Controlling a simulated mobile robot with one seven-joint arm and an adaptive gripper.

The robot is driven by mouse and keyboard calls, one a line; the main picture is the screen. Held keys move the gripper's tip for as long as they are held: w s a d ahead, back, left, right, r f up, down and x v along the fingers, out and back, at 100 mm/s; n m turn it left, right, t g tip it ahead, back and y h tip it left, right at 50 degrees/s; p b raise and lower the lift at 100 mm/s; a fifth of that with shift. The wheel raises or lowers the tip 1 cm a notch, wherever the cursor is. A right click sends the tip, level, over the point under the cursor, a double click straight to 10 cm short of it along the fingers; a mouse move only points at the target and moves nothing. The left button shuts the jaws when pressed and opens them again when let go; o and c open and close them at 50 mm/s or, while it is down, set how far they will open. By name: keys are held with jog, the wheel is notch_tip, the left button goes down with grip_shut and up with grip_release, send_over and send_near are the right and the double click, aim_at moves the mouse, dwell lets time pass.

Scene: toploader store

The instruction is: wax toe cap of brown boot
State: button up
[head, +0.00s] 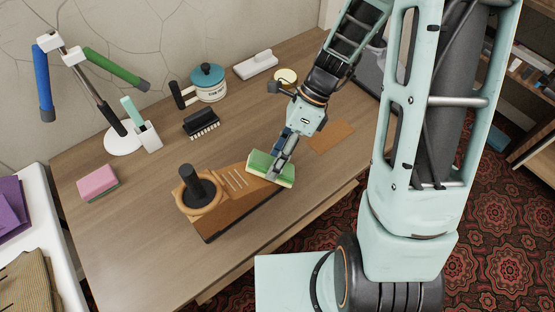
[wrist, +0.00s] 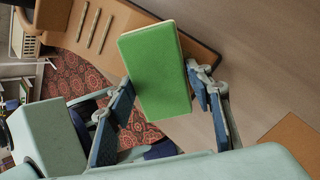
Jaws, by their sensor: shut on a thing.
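The brown boot (head: 222,203) stands on the wooden table, with a round tan collar, a black post in it, pale lace bars and a dark sole. Its toe end points right. It also shows at the top left of the wrist view (wrist: 140,22). My gripper (head: 281,164) is shut on a green sponge (head: 263,164) with a pale layer, also large in the wrist view (wrist: 155,75). The sponge is over the boot's toe end and hides part of it. I cannot tell whether they touch. A small round tin (head: 286,75) with pale yellow contents is at the back.
A dark brush (head: 201,123), a pot with a teal lid (head: 208,80) and a white block-like item (head: 255,65) stand behind. A pink sponge (head: 98,181) and a lamp (head: 124,137) are left. A flat brown patch (head: 331,136) lies right. The table's front right is clear.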

aim_at(265, 153)
jog(key=shift+w+a, duration=0.35)
jog(key=shift+w, duration=0.15)
jog(key=shift+w+a, duration=0.15)
jog(key=shift+w, duration=0.05)
dwell(0.5)
jog(key=shift+w+a+p, duration=0.85)
jog(key=shift+w, duration=0.25)
jog(key=shift+s+d, duration=0.2)
jog(key=shift+s, duration=0.1)
jog(key=shift+s+d, duration=0.65)
jog(key=shift+s, duration=0.2)
jog(key=shift+p+v, duration=2.8)
jog(key=shift+v, duration=0.2)
jog(key=shift+r, duration=0.1)
